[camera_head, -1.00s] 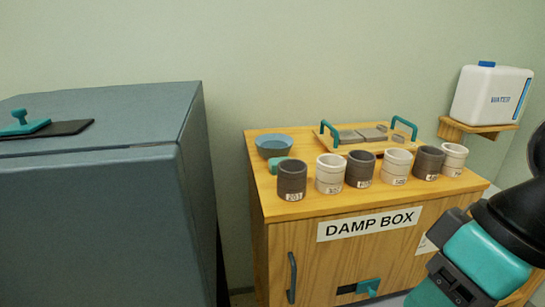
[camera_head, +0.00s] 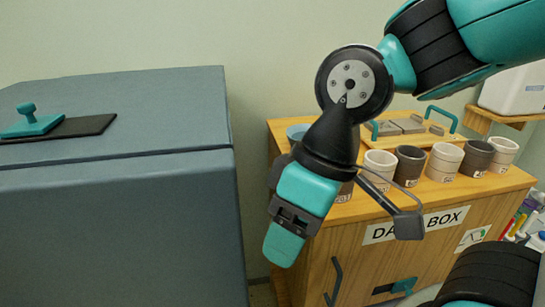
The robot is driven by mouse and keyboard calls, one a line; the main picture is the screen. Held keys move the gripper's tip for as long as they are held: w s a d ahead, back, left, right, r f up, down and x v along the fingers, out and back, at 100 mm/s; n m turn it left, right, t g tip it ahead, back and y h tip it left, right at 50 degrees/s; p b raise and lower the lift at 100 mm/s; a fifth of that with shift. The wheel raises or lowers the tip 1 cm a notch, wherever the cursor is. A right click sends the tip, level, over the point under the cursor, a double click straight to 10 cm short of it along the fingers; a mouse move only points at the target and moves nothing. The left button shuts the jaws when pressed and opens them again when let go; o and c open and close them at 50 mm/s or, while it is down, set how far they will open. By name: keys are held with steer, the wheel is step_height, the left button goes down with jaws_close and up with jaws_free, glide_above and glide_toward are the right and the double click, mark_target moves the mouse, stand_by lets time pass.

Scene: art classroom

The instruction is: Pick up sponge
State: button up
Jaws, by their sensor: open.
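I cannot make out a sponge for certain in the current view. A small teal block showed earlier beside the blue-grey bowl (camera_head: 297,132) on the wooden cabinet top, but my arm now covers that spot. My gripper (camera_head: 284,243) is open and points down. It hangs in front of the cabinet's left front corner, in the gap beside the grey cabinet. No object shows in it, though its fingers are seen nearly edge-on.
Several grey and white cups (camera_head: 443,162) line the front of the damp box (camera_head: 440,232) top. A tray with teal handles (camera_head: 441,117) stands behind. The grey cabinet (camera_head: 115,215) at left bears a teal-handled tool (camera_head: 32,122). A white water container (camera_head: 517,92) is at right.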

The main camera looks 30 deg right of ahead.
steer(key=w+d+r+n+p, duration=0.1)
steer(key=w+d+r+p, duration=0.25)
steer(key=w, duration=0.35)
steer(key=w+d+r+n+h+p, duration=0.1)
steer(key=w+d+r+n+p, duration=0.2)
steer(key=w+d+p, duration=0.5)
steer(key=w+d+r+n+h+p, duration=0.15)
steer(key=w+d+r+n, duration=0.25)
steer(key=w+d, duration=0.55)
steer(key=f+p, duration=0.1)
steer(key=f, duration=0.3)
steer(key=s+f+p, duration=0.1)
steer(key=f, duration=0.3)
steer(key=s+d+f+p, duration=0.1)
steer(key=f, duration=0.3)
steer(key=shift+s+d+f, duration=0.1)
steer(key=shift+a+f+p, duration=0.3)
steer(key=shift+f+p, duration=0.45)
steer(key=shift+f, duration=0.05)
steer(key=shift+w+a+f+p, duration=0.15)
steer(key=shift+f+p, duration=0.25)
steer(key=shift+f, duration=0.6)
steer(key=shift+w+a+f+p, duration=0.15)
steer(key=shift+f+p, duration=0.25)
steer(key=shift+f, duration=0.6)
steer(key=shift+s, duration=0.1)
steer(key=shift+c, duration=0.2)
steer(key=c, duration=0.5)
